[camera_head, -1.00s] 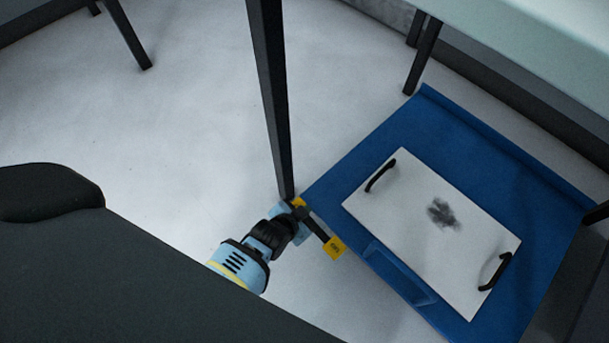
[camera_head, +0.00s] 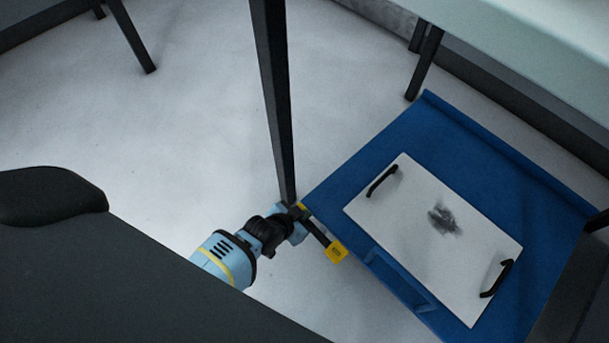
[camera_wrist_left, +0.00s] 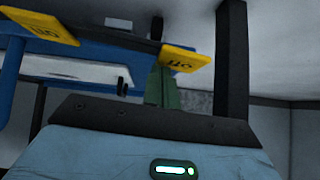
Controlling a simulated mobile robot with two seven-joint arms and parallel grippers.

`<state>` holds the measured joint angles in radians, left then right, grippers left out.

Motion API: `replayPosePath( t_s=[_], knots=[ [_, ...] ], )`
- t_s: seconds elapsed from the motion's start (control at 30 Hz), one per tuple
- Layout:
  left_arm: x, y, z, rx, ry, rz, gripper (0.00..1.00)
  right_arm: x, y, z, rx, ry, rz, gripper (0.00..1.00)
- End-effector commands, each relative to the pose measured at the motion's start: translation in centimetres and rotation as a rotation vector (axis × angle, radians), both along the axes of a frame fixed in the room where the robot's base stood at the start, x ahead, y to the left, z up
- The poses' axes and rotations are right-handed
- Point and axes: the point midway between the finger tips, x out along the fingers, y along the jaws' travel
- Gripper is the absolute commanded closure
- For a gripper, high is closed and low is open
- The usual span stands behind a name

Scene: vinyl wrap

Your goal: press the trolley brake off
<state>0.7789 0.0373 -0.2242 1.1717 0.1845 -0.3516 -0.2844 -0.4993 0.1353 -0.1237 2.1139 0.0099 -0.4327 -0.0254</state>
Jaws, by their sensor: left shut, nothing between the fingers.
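The brake pedal is a dark bar with a yellow pad at each end, at the left edge of the blue trolley (camera_head: 408,130). The near pad (camera_head: 337,252) shows clearly. The far pad (camera_head: 302,206) is partly hidden by my left gripper (camera_head: 295,219). In the left wrist view the lettering is upside down: the right pad (camera_wrist_left: 185,66) seems to read "off", the left pad (camera_wrist_left: 42,25) "on". My left gripper is shut and empty, its greenish fingers (camera_wrist_left: 162,88) close by the off pad. I cannot tell whether they touch it. My right gripper is not in view.
A white panel (camera_head: 400,225) with two black handles and a dark smudge lies on the trolley. A dark upright post (camera_head: 272,100) stands right beside the gripper. A pale table top (camera_head: 540,45) is at top right. The floor to the left is open.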

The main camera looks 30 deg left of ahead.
Motion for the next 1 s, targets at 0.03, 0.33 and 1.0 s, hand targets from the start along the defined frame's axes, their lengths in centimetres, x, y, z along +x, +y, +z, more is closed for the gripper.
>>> replayPosePath(
  t_s=[0.03, 0.33, 1.0],
  knots=[
    [0.0, 0.3, -0.3, -0.015, 0.010, -0.002, 1.00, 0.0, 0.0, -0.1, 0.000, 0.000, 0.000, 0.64],
    [0.2, 0.7, -1.2, -0.084, 0.033, 0.001, 1.00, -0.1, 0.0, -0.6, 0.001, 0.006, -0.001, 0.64],
    [0.4, 1.2, -2.1, -0.082, 0.032, 0.000, 1.00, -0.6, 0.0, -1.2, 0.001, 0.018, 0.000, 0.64]
  ],
)
